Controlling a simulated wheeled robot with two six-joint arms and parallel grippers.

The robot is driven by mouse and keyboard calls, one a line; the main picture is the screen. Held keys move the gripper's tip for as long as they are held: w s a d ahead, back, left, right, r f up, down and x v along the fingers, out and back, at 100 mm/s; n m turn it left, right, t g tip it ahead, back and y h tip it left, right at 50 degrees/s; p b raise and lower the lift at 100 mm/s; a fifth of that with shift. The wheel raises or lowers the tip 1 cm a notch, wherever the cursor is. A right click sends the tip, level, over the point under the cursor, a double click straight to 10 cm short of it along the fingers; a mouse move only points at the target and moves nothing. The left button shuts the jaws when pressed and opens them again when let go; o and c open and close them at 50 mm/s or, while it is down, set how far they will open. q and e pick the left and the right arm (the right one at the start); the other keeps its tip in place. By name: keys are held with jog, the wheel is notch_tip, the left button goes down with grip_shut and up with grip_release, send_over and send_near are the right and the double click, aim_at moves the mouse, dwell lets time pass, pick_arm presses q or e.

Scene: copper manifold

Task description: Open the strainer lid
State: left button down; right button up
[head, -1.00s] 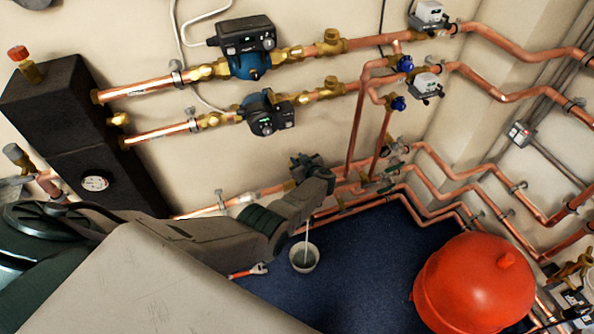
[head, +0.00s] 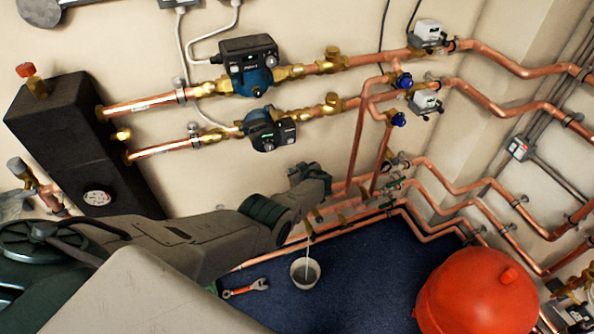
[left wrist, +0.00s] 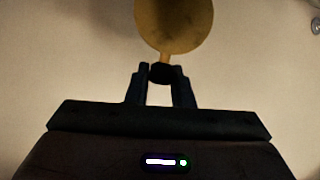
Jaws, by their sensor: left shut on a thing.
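In the left wrist view a round brass part (left wrist: 174,22), which looks like the strainer lid, shows at the top with a short stem pointing down to my gripper. My left gripper (left wrist: 161,74) is shut on the small dark end of that stem. In the head view my left wrist and gripper (head: 310,178) are in front of the lower copper pipes by the wall. There the fingers and the held part are too small and covered to make out. My right gripper is not in view.
A small pot (head: 305,284) stands on the blue floor (head: 370,270) below my gripper, with a thin pale line above it. An adjustable wrench (head: 246,288) lies left of it. A red vessel (head: 478,295) stands at right. Pumps (head: 250,65) and copper pipes run along the wall.

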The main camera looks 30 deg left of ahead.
pick_arm(q)
jog(key=shift+w+r, duration=0.15)
jog(key=c, duration=1.5)
grip_release()
jog(key=shift+c, duration=0.2)
jog(key=shift+o, duration=1.2)
jog(key=shift+f, duration=0.2)
jog(key=shift+s+d+r+p, duration=0.3)
jog(key=shift+d+r+p, duration=0.1)
jog(key=shift+p, duration=0.2)
jog(key=p+v, duration=0.5)
jog(key=v, duration=0.4)
jog(key=shift+d+p, duration=0.2)
jog(key=shift+p, duration=0.15)
jog(key=shift+s, duration=0.15)
